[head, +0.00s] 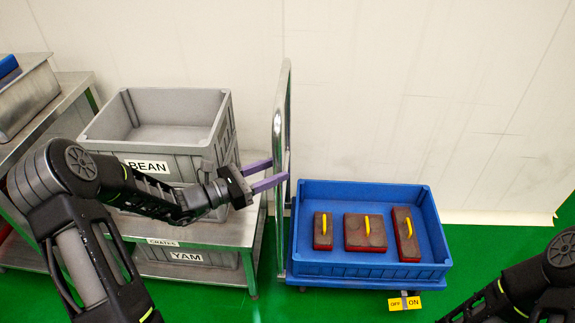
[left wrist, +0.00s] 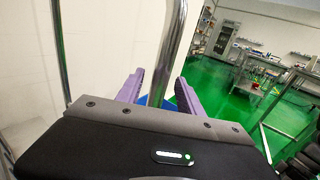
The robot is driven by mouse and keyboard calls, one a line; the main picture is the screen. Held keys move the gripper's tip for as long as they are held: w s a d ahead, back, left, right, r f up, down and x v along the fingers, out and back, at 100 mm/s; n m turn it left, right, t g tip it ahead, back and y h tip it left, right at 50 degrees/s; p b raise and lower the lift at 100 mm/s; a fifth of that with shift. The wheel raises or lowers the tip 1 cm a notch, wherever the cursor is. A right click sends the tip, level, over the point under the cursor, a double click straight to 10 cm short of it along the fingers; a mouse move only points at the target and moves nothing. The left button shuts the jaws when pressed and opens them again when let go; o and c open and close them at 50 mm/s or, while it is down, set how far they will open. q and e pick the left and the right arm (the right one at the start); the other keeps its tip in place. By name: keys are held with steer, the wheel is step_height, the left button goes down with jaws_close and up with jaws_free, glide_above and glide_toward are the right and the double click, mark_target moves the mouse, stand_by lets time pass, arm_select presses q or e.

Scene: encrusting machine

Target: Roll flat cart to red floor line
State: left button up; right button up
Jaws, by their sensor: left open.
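The flat cart (head: 350,284) stands by the white wall, with a blue tray on its deck. Its upright metal handle (head: 278,125) rises at the cart's left end. My left gripper (head: 280,169) is open at the handle, its purple fingers reaching to one of its posts. In the left wrist view the handle post (left wrist: 172,50) runs between the two purple fingers (left wrist: 158,92); I cannot tell whether they touch it. My right arm shows at the lower right, its gripper out of view. No red floor line is visible.
The blue tray (head: 440,235) holds several red blocks with yellow handles (head: 366,232). A yellow OFF/ON tag (head: 405,303) is at the cart's front edge. A metal table (head: 215,232) with a grey BEAN crate (head: 150,150) stands close left. Green floor is open at the right.

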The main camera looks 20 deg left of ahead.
arm_select(q)
steer(key=shift+x, duration=2.25)
steer(key=shift+c, duration=0.3)
jaws_close()
